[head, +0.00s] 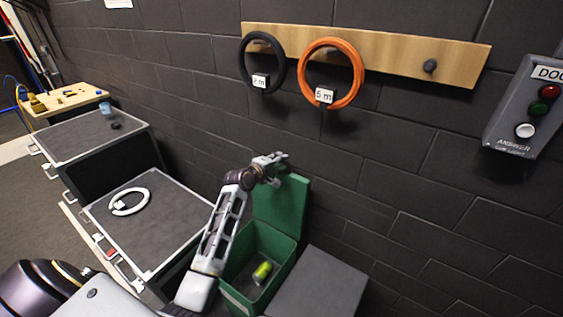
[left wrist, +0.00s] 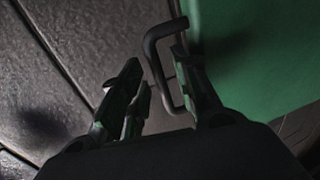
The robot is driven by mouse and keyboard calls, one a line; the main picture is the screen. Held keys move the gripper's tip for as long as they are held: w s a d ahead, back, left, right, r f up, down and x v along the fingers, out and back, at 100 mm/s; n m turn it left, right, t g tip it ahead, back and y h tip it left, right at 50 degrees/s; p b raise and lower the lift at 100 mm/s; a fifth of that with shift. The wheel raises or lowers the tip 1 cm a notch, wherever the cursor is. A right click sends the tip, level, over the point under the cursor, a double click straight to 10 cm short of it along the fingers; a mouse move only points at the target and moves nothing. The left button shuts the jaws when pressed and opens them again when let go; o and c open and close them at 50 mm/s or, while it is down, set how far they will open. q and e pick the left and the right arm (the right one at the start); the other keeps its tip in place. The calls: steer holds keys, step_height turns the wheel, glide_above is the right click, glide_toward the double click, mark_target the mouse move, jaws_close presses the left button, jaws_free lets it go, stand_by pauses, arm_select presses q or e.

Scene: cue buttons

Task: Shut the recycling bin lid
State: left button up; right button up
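The green recycling bin (head: 229,291) stands against the dark block wall, and a yellow-green can (head: 262,272) lies inside it. Its green lid (head: 281,212) is raised upright at the back, near the wall. My left gripper (head: 277,158) is at the lid's top edge. In the left wrist view, the lid (left wrist: 262,55) fills the right side, with a dark bar handle (left wrist: 157,62) at its edge. My left gripper (left wrist: 165,103) is open, with the handle between or just beyond its fingers; contact cannot be told. My right gripper is not in view.
A dark grey box (head: 318,285) stands right of the bin. Left of it is a case (head: 160,235) with a white ring on top. Orange (head: 331,73) and black cable coils hang on a wooden rail above. A button panel (head: 527,105) is on the wall at right.

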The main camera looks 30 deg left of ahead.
arm_select(q)
steer(key=shift+x, duration=0.8)
steer(key=shift+c, duration=0.5)
jaws_close()
